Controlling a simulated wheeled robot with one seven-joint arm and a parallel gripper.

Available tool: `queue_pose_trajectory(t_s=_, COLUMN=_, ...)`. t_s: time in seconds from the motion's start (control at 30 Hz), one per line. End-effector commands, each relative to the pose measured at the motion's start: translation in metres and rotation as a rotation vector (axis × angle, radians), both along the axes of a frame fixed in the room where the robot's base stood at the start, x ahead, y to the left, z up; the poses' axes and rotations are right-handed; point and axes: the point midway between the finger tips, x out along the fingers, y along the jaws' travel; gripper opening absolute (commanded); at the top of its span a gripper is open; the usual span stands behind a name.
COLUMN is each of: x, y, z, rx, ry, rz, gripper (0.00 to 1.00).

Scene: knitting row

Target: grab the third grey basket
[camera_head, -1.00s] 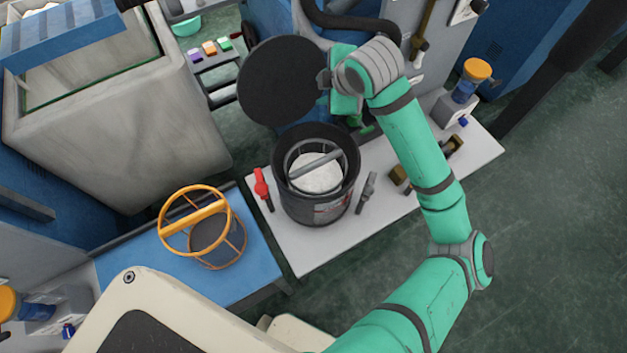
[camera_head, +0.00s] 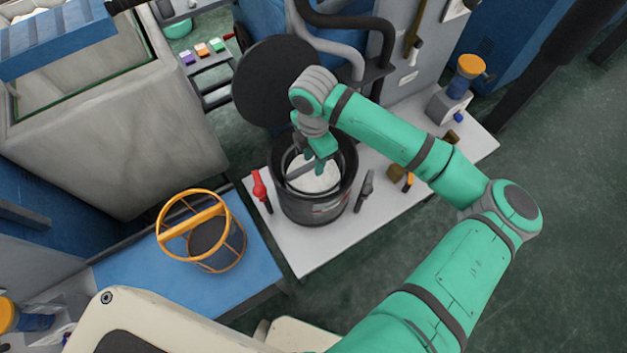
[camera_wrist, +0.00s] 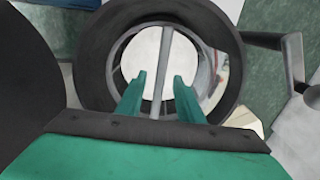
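The grey basket (camera_head: 296,164) sits inside an open black round pot (camera_head: 312,207). In the head view its grey handle bar crosses over white contents (camera_head: 318,177). My gripper (camera_head: 320,163) points down over the pot's mouth, close to the bar. In the wrist view my gripper (camera_wrist: 160,88) is open, with one green finger on each side of the grey handle bar (camera_wrist: 163,65). A gap shows between each finger and the bar. I cannot tell how far the fingertips are above the bar. The basket's lower part is hidden in the pot.
The pot's round black lid (camera_head: 287,82) stands raised behind it. A red clamp (camera_head: 259,188) and a grey clamp (camera_head: 365,190) flank the pot on the white table (camera_head: 306,258). An orange basket (camera_head: 202,232) stands on the blue table (camera_head: 205,288) at left.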

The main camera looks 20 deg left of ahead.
Motion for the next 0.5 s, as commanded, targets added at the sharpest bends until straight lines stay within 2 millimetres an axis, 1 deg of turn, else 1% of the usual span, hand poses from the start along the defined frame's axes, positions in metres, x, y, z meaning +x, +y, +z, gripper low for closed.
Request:
queue_pose_trajectory(t_s=0.13, x=-0.001, y=0.000, z=-0.009, rx=0.001, ry=0.001, rz=0.000, gripper=0.34)
queue_pose_trajectory(t_s=0.4, x=-0.003, y=0.001, z=-0.046, rx=0.001, ry=0.001, rz=0.000, gripper=0.34)
queue_pose_trajectory(t_s=0.5, x=-0.002, y=0.001, z=-0.052, rx=0.001, ry=0.000, rz=0.000, gripper=0.34)
